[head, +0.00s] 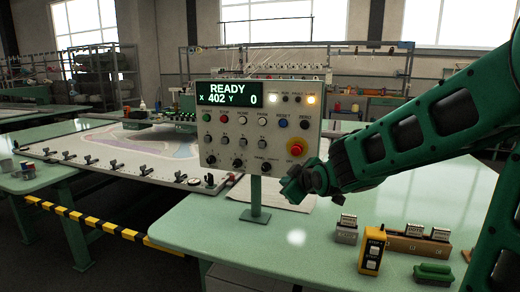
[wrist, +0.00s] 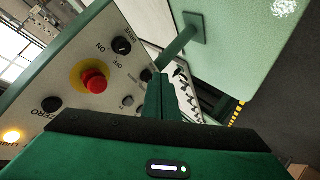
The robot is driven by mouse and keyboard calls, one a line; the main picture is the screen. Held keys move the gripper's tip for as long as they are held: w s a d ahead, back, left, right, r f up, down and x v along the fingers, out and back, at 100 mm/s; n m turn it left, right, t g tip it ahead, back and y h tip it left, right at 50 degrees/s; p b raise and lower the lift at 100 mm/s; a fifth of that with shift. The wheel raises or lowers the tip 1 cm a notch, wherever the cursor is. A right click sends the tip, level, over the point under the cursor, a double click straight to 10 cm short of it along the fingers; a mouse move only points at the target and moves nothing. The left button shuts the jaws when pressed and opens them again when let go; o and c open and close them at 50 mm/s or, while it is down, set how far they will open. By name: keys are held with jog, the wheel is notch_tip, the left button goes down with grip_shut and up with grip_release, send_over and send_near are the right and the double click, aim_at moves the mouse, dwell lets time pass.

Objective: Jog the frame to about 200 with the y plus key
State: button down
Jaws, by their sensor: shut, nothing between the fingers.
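The control panel (head: 228,128) stands on a post on the green table. Its display (head: 226,94) reads READY, X 402, Y 0. Rows of small keys (head: 224,142) sit below the display; their labels are too small to read, so I cannot tell which is y plus. The frame (head: 95,160), pale with black clamps along its edge, lies behind and left of the panel. My gripper (head: 290,190) is shut and empty, low at the panel's right side. In the wrist view the shut fingers (wrist: 162,97) point toward the panel's lower edge, beside its knobs.
A red stop button (head: 296,147) is at the panel's lower right. The panel post (head: 255,195) is close to my gripper. A yellow two-button box (head: 371,252) and a wooden block holder (head: 405,243) stand at the front right. The table's front left is clear.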

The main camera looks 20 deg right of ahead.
aim_at(262, 145)
jog(key=w+a+r+n+t+y, duration=0.3)
jog(key=w+a+r, duration=0.3)
jog(key=a, duration=0.3)
jog(key=shift+a+r+n+t, duration=0.2)
jog(key=shift+r+n+t, duration=0.1)
jog(key=shift+n+t, duration=0.3)
jog(key=shift+w, duration=0.1)
jog(key=w+d, duration=0.5)
jog(key=w, duration=0.2)
jog(key=shift+d, duration=0.15)
jog(key=shift+w, duration=0.1)
dwell(1.4)
jog(key=shift+w+d, duration=0.15)
jog(key=shift+d, duration=0.05)
